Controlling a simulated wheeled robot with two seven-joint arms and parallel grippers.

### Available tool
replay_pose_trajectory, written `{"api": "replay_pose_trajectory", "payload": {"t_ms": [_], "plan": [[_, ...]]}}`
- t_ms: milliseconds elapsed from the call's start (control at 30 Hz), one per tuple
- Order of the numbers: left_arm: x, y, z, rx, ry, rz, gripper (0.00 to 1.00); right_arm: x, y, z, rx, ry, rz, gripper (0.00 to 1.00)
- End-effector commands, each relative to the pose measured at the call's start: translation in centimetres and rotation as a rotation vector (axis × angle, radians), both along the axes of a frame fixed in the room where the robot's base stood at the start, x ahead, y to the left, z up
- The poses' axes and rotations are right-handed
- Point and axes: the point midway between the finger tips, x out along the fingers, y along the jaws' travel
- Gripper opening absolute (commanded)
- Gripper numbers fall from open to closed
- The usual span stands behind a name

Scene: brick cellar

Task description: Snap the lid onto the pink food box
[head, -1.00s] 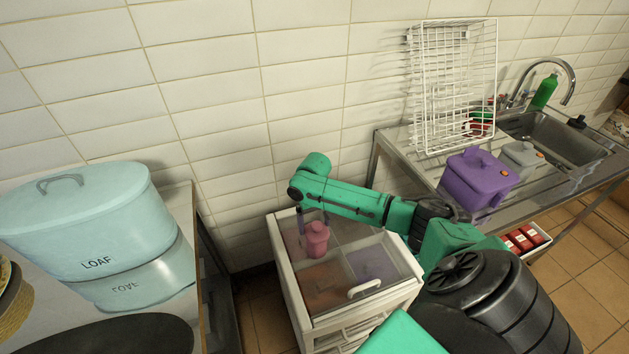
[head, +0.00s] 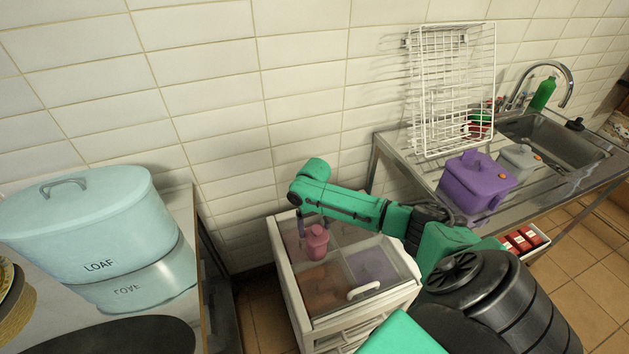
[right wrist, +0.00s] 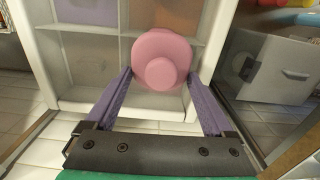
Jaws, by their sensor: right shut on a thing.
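My right gripper (head: 313,222) reaches in from the right and points down over the white drawer unit (head: 372,307). It is shut on a pink piece with a round knob (head: 317,244). In the right wrist view this pink piece (right wrist: 161,48) sits between the two purple fingers, its round knob facing the camera. I cannot tell whether it is a lid alone or a lidded box. It hangs over the unit's back left compartment; any gap below it is hidden. No separate pink food box can be made out. My left gripper is not in view.
The unit's front compartments look orange and purple, with a white handle (head: 364,290). A light blue LOAF bin (head: 85,225) stands on the left table. On the steel sink counter at right are a purple lidded box (head: 473,185), a grey container (head: 520,158) and a white wire rack (head: 452,90).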

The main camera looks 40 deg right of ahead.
Motion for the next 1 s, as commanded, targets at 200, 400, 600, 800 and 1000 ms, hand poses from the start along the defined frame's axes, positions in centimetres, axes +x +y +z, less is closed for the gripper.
{"api": "replay_pose_trajectory", "payload": {"t_ms": [200,400,600,800,1000], "plan": [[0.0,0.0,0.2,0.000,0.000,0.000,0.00,0.0,0.0,-0.1,-0.001,0.000,0.000,0.36],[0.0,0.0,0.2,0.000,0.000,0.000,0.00,0.0,0.0,-0.1,-0.001,0.000,0.000,0.36],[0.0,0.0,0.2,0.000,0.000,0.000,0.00,0.0,0.0,0.0,-0.001,0.000,0.000,1.00],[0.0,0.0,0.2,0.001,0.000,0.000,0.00,0.0,0.0,0.0,-0.001,0.000,0.000,1.00],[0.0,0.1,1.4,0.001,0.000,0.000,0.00,0.0,0.0,1.0,-0.001,0.000,0.000,1.00]]}}
